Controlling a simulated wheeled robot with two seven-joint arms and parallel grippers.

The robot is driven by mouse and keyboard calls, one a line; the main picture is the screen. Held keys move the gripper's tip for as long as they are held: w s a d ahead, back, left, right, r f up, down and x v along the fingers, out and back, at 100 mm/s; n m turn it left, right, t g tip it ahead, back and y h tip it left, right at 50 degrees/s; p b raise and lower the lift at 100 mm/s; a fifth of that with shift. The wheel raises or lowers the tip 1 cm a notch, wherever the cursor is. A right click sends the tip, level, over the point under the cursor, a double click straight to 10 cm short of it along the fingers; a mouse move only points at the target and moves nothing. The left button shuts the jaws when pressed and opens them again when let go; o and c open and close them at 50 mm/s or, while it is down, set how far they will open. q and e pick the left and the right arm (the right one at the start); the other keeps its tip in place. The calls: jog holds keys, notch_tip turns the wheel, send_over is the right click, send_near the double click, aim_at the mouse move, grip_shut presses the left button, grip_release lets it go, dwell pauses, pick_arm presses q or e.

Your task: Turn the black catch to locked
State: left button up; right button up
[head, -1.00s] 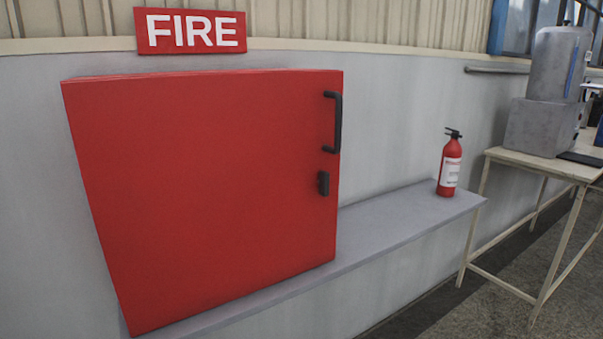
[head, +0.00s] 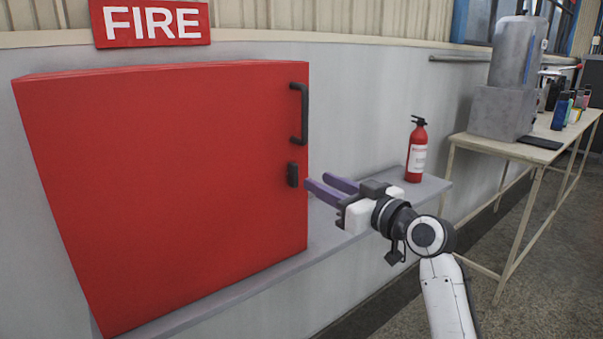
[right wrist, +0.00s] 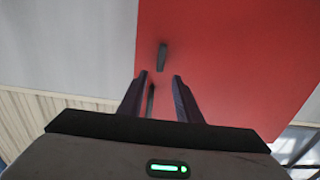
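The black catch (head: 292,174) sits upright at the right edge of the red cabinet door (head: 170,180), below the black handle (head: 299,114). My right gripper (head: 320,185) is open and empty, its purple fingers pointing left toward the catch, just right of it in the head view. In the right wrist view, the picture is upside down; the catch (right wrist: 162,56) shows beyond the fingertips of the gripper (right wrist: 159,76), apart from them. The handle (right wrist: 150,100) shows between the fingers, farther off. My left gripper is not in view.
A grey ledge (head: 345,228) runs under the cabinet. A red fire extinguisher (head: 416,152) stands on it, behind and right of my gripper. A table (head: 505,148) with a grey machine (head: 513,75) and bottles stands at right. A FIRE sign (head: 150,23) hangs above.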

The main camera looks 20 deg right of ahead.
aim_at(296, 171)
jog(key=x, duration=0.8)
jog(key=shift+f, duration=0.1)
grip_shut()
